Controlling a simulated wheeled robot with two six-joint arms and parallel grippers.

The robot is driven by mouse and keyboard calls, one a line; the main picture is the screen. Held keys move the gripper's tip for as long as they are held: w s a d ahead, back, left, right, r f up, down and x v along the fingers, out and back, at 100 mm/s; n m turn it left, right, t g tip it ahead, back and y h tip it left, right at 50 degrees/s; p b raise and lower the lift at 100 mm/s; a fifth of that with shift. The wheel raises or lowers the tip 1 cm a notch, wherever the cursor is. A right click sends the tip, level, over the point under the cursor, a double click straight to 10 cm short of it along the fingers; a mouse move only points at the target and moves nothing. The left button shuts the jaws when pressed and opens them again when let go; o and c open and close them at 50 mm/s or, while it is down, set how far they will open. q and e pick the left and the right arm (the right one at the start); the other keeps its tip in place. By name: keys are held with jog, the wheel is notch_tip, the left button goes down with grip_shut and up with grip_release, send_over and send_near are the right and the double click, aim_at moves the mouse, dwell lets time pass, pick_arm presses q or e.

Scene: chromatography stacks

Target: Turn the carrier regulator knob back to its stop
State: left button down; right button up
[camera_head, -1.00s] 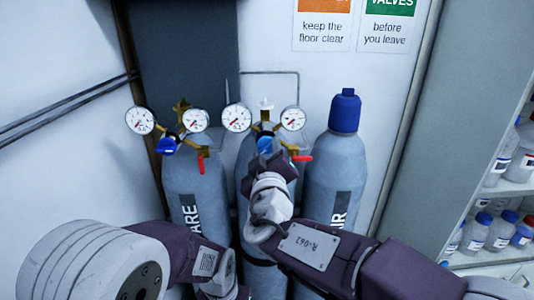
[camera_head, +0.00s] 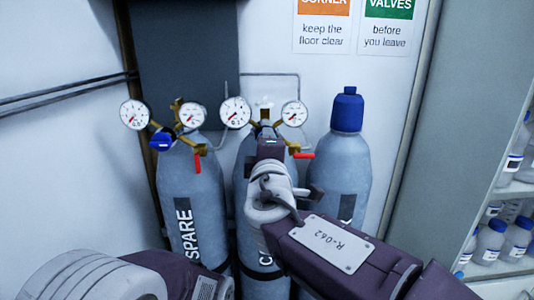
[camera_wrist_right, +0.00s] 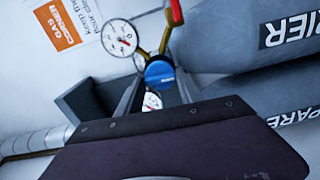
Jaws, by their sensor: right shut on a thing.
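The carrier regulator (camera_head: 267,129) is a brass piece with two round gauges on top of the middle cylinder (camera_head: 245,190). Its blue knob (camera_wrist_right: 160,73) shows in the right wrist view between the two fingers of my right gripper (camera_wrist_right: 156,88). In the head view my right gripper (camera_head: 270,150) is in front of the regulator and hides the knob. It is shut on the knob. The left gauge (camera_head: 236,111) and right gauge (camera_head: 294,113) are both visible. My left forearm shows at the bottom left, but its gripper is out of view.
The spare cylinder (camera_head: 190,190) stands to the left, with its own gauges, blue knob (camera_head: 161,141) and red lever. A blue-capped cylinder (camera_head: 342,160) stands to the right. The carrier's red lever (camera_head: 304,156) is close to my right gripper. Bottle shelves (camera_head: 510,188) are at the right.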

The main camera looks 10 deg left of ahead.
jog(key=n+p, duration=0.1)
jog(key=n, duration=1.7)
jog(key=shift+p, duration=0.35)
jog(key=shift+n, duration=0.4)
jog(key=o, duration=1.4)
jog(key=b+v, duration=0.1)
jog(key=v, duration=0.8)
jog(key=shift+b, duration=0.35)
